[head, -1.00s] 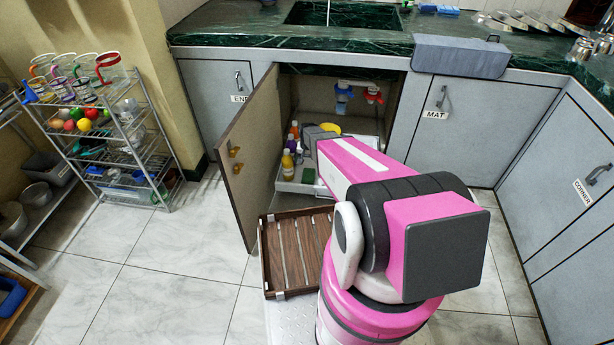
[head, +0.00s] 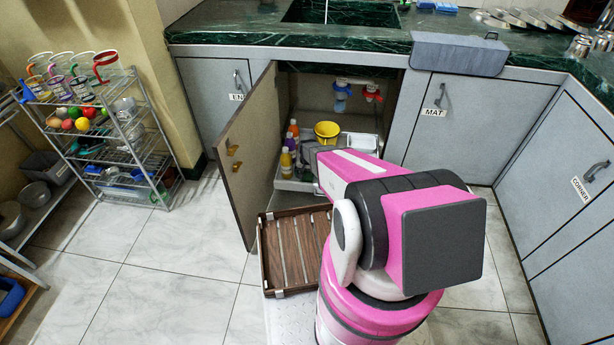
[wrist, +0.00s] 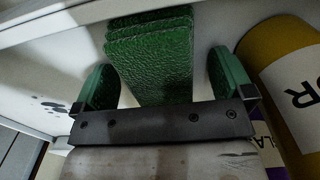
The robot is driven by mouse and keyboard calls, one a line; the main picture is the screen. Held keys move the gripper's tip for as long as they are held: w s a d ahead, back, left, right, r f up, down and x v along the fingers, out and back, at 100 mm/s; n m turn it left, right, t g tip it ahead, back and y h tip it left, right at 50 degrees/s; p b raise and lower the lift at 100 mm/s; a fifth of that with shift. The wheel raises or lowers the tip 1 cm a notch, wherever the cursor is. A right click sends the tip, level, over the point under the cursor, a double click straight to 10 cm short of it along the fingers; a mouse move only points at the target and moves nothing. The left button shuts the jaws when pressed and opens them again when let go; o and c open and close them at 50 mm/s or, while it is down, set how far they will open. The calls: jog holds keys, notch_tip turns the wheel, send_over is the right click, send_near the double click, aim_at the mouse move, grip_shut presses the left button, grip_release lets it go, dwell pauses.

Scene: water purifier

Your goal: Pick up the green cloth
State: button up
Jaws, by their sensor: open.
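The green cloth (wrist: 150,45) lies folded or stacked in layers in the wrist view, with a rough, bumpy surface. My gripper (wrist: 162,66) is open, with one green finger on each side of the cloth. Gaps show between both fingers and the cloth, so it is not clamped. In the head view my gripper is partly seen low inside the open cabinet, at the white pull-out tray (head: 283,185). I cannot make out the cloth there.
A yellow labelled bottle (wrist: 290,75) stands close beside the right finger. Several bottles (head: 287,160) and a yellow bowl (head: 327,131) are in the cabinet. The open cabinet door (head: 247,150) is on the left. A wooden crate (head: 268,275) sits in front.

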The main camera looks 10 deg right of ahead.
jog(key=c, duration=1)
jog(key=shift+r, duration=0.1)
notch_tip(320, 180, up, 10)
jog(key=o, duration=0.4)
jog(key=shift+c, duration=1.6)
